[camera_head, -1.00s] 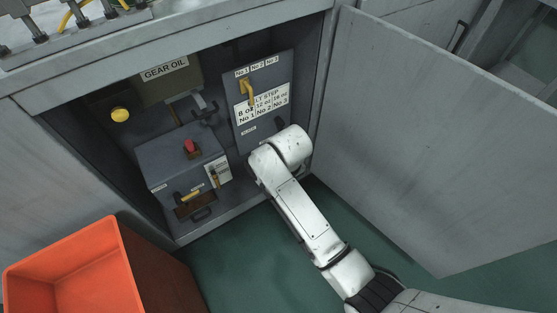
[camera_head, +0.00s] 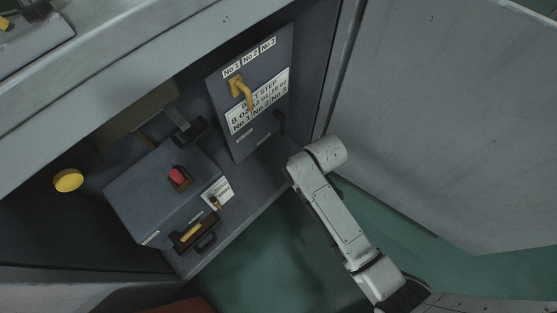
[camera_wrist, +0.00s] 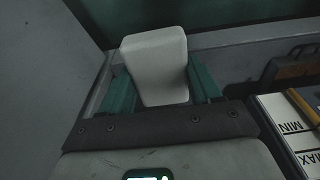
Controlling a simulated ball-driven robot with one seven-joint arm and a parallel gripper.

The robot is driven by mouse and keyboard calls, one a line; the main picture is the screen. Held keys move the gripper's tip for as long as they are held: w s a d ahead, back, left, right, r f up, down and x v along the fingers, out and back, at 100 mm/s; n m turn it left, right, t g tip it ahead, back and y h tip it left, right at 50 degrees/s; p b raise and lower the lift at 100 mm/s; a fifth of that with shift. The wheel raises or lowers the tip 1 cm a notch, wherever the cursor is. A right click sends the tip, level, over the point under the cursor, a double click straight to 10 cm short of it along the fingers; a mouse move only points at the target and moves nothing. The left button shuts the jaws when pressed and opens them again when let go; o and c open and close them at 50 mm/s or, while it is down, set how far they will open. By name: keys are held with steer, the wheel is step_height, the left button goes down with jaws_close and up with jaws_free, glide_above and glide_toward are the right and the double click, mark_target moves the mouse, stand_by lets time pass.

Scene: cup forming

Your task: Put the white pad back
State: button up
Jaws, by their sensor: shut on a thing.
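In the wrist view, the white pad (camera_wrist: 155,62) is a rounded, pale block. My gripper (camera_wrist: 160,84) is shut on it, with one green finger on each side. The pad stands out beyond the fingertips, and its lower end is hidden behind the dark gripper body. In the head view, my white arm reaches to the right front edge of the open cabinet. My gripper and the pad are hidden there behind the arm.
Inside the cabinet are a grey box (camera_head: 150,192) with a red button (camera_head: 178,175), a belt-step panel (camera_head: 248,140) with a yellow lever (camera_head: 241,92), and a yellow knob (camera_head: 68,180). The open door (camera_head: 440,110) stands right. Green floor (camera_head: 275,265) lies below.

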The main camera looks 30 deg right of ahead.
steer(key=w+a+f+b, duration=0.2)
steer(key=w+f+b, duration=0.3)
steer(key=w, duration=0.4)
steer(key=b, duration=0.5)
glide_above(279, 166)
steer(key=f, duration=0.5)
steer(key=shift+s, duration=0.2)
steer(key=shift+f+b, duration=0.7)
steer(key=shift+f, duration=0.75)
steer(key=shift+f, duration=0.15)
steer(key=o, duration=1)
steer(key=shift+o, duration=0.2)
